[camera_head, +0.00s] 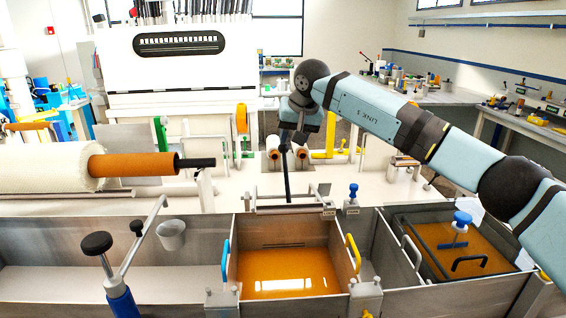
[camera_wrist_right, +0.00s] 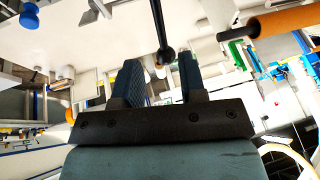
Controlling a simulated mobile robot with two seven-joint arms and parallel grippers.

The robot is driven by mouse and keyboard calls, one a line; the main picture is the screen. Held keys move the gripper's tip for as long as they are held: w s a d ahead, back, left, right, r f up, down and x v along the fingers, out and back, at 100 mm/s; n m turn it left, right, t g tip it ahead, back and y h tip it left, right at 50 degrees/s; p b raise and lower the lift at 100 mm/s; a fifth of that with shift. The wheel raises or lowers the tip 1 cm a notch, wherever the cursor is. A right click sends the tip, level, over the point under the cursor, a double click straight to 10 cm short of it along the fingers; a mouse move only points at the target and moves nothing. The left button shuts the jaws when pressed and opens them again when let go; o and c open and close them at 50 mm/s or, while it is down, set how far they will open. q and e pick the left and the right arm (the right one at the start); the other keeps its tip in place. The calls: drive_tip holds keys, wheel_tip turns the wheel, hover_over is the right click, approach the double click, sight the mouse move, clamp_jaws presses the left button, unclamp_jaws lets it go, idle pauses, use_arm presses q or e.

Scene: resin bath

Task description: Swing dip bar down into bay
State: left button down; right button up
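A dark, thin bar (camera_head: 287,178), which looks like the dip bar, stands nearly upright behind the middle bay (camera_head: 286,228). Its foot meets a metal bracket (camera_head: 291,207) at the bay's back rim. The bay holds orange resin (camera_head: 285,270). My right gripper (camera_head: 292,138) is at the bar's upper end, pointing down. In the right wrist view the bar's dark knobbed end (camera_wrist_right: 165,53) lies between the two spread fingers of my right gripper (camera_wrist_right: 160,75). Gaps show on both sides, so it looks unheld. My left gripper is out of view.
A blue handle (camera_head: 226,262) and a yellow handle (camera_head: 353,253) flank the bay. A right-hand bay holds a dark frame (camera_head: 425,255) and a blue-knobbed tool (camera_head: 458,225). A black-knobbed lever (camera_head: 97,243) stands at left. A fabric roll (camera_head: 45,163) lies behind.

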sight(285, 158)
drive_tip(key=p+x, duration=0.1)
drive_tip(key=x, duration=0.9)
drive_tip(key=shift+w+a+f, duration=0.1)
drive_tip(key=shift+w+f, duration=0.05)
clamp_jaws()
